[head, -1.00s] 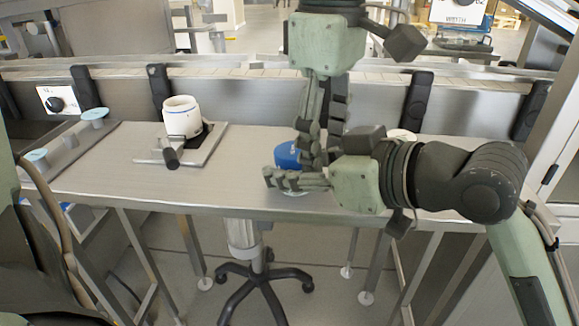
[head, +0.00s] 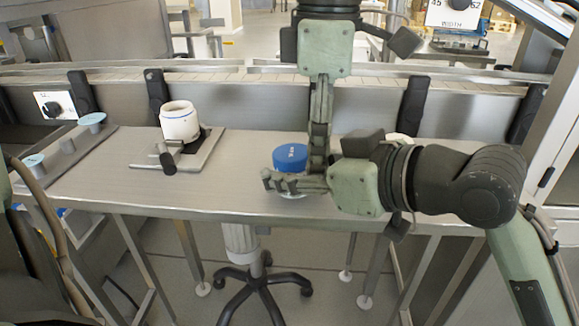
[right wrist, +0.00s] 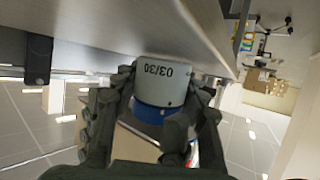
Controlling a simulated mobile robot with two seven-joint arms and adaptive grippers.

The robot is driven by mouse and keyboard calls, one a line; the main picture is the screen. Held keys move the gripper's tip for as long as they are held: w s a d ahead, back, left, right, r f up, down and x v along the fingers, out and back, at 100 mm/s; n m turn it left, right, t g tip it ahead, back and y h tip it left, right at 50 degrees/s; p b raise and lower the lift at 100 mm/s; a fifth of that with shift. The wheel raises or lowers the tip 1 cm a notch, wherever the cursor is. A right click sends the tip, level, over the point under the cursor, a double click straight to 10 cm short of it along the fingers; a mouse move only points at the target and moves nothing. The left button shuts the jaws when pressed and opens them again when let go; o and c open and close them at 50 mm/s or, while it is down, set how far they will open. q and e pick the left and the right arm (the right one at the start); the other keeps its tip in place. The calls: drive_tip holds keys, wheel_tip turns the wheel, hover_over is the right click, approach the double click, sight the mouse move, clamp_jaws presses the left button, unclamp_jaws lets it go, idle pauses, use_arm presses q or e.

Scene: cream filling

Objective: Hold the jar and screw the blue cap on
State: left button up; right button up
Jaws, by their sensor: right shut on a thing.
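The blue cap (head: 290,157) sits on top of the jar, level as far as I can see. The white jar shows in the right wrist view (right wrist: 165,82), printed with 03/30, with the blue cap (right wrist: 155,113) below it in that inverted picture. My right gripper (head: 272,182) comes in from the right and is shut around the jar, hiding most of it in the head view. My left gripper (head: 318,163) points down from above, its fingers edge-on just right of the cap. Whether it touches the cap, or how wide it is open, I cannot tell.
Pale blue discs (head: 92,119) stand at the far left. A conveyor rail (head: 225,101) runs behind.

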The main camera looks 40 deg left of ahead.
use_arm(q)
drive_tip(key=shift+w+a+n, duration=0.1)
drive_tip(key=shift+w+n, duration=0.1)
drive_tip(key=shift+n, duration=0.4)
drive_tip(key=shift+w+a+n, duration=0.15)
drive_tip(key=shift+a+n, duration=0.05)
drive_tip(key=shift+n, duration=0.5)
drive_tip(key=n, duration=0.3)
drive_tip(key=a+n, duration=0.1)
drive_tip(key=shift+w, duration=0.4)
